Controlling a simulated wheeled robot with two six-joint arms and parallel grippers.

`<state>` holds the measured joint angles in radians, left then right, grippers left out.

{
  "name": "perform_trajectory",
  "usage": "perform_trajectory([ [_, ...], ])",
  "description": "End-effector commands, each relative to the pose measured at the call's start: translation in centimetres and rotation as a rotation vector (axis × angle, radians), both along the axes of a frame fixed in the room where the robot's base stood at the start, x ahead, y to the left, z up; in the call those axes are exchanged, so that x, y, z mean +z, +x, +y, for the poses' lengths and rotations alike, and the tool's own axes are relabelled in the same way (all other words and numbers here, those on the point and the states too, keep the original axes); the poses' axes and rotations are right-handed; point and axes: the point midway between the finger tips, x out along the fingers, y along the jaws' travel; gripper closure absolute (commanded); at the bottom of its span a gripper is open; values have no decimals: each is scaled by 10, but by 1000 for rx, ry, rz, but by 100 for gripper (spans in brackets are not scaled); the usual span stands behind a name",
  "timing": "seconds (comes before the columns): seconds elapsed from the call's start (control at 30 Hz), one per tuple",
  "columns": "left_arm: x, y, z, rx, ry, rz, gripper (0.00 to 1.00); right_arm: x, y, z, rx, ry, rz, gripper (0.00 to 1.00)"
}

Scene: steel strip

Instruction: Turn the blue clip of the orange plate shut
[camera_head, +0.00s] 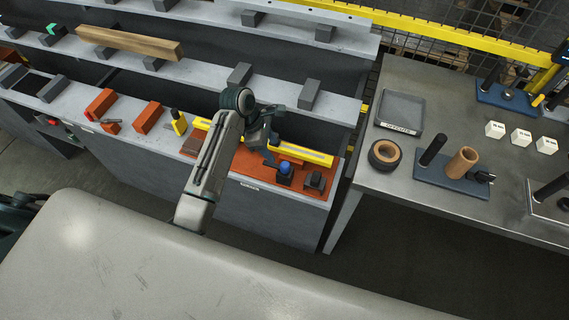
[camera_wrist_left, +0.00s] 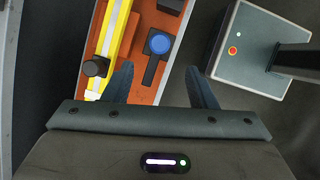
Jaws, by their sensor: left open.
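The orange plate (camera_head: 250,165) lies on the grey bench at its right end; it also shows in the left wrist view (camera_wrist_left: 148,95). A yellow bar with a pale strip (camera_head: 303,153) runs along it. The blue clip (camera_head: 285,168) stands beside the bar. In the left wrist view it is a round blue cap (camera_wrist_left: 159,43) on a dark base, with a dark arm roughly parallel to the bar, not across it. My left gripper (camera_wrist_left: 161,86) is open and empty, its fingertips apart, near the clip's arm. My arm hides part of the plate in the head view.
A black knob (camera_wrist_left: 96,66) stands on the yellow bar, close to my left finger. A dark block (camera_head: 315,182) sits on the plate's right end. Orange blocks (camera_head: 148,117) lie farther left. A metal table (camera_head: 400,177) with parts stands at the right, across a gap.

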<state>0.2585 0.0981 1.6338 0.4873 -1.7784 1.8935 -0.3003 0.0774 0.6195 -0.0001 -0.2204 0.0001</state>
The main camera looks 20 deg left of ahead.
Motion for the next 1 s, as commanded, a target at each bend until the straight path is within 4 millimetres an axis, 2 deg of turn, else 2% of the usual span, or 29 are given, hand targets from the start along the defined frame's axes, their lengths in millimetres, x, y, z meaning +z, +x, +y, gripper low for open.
perform_trajectory([
  [0.17,-12,3,-7,16,-8,12,48,4,0,-4,2,-4,0,46],
  [0.6,-83,9,-35,14,-5,10,48,17,1,-5,2,-5,-1,46],
  [0.8,-97,10,-40,13,-4,7,48,19,1,-4,2,-4,-1,46],
  [1.0,-99,10,-41,12,-4,7,48,18,1,-2,1,-2,-2,46],
])
